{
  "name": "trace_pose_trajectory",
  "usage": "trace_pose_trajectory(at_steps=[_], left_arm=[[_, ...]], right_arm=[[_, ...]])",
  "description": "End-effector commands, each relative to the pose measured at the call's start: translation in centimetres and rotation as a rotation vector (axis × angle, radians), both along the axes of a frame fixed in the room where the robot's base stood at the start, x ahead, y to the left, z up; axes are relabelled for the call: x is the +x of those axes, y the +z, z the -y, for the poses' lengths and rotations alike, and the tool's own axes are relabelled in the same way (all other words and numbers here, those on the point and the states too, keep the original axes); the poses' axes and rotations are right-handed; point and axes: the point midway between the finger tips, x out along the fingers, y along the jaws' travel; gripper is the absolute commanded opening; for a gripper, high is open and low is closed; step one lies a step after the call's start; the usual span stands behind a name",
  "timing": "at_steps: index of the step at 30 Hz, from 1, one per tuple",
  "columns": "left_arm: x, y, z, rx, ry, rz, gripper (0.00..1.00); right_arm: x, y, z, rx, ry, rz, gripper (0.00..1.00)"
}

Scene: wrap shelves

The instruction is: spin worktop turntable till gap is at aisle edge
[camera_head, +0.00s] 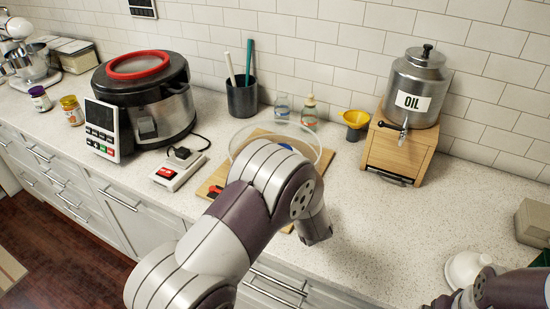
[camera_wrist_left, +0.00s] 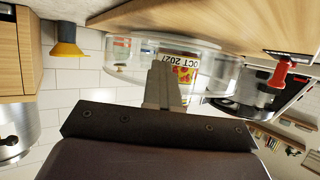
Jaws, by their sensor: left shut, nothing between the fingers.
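The turntable (camera_head: 320,160) is a round piece with a clear rim on a wooden board (camera_head: 209,187), partly hidden behind my left arm. In the left wrist view the scene is upside down and its clear wall (camera_wrist_left: 120,52) curves across the middle. A jar (camera_wrist_left: 188,57) labelled "OCT 2027" shows there. My left gripper (camera_wrist_left: 163,66) is shut and empty, its fingertips overlapping the clear wall; I cannot tell whether they touch it. I cannot make out the gap. In the head view my left wrist hides the fingers. Only part of my right arm shows at the bottom right.
A yellow funnel (camera_head: 355,120) and an oil dispenser (camera_head: 415,90) on a wooden stand (camera_head: 405,148) are to the right. A red-buttoned box (camera_head: 180,170) and a large cooker (camera_head: 150,105) are to the left. Bottles (camera_head: 309,110) stand behind. The counter at front right is largely clear.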

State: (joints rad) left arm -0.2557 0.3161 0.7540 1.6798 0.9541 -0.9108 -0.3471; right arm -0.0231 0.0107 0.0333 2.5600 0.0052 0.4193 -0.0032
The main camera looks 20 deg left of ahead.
Motion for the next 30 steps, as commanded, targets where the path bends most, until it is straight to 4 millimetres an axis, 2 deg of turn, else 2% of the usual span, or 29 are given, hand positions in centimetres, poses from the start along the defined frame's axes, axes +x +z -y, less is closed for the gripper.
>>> trace_pose_trajectory(at_steps=[1,9,20,30], left_arm=[[0.4,0.5,0.1,0.001,0.003,0.011,0.0],[1.4,0.6,1.2,0.001,0.005,0.012,0.0],[1.6,0.5,1.3,0.001,0.005,0.013,0.0],[2.9,0.6,2.4,0.001,0.006,0.014,0.0]], right_arm=[[0.0,0.2,0.0,0.0,0.0,0.0,1.0],[0.0,0.6,0.0,0.0,0.0,0.0,1.0],[0.0,0.6,0.0,0.0,0.0,0.0,1.0],[0.0,1.0,0.0,0.0,0.0,0.0,1.0]])
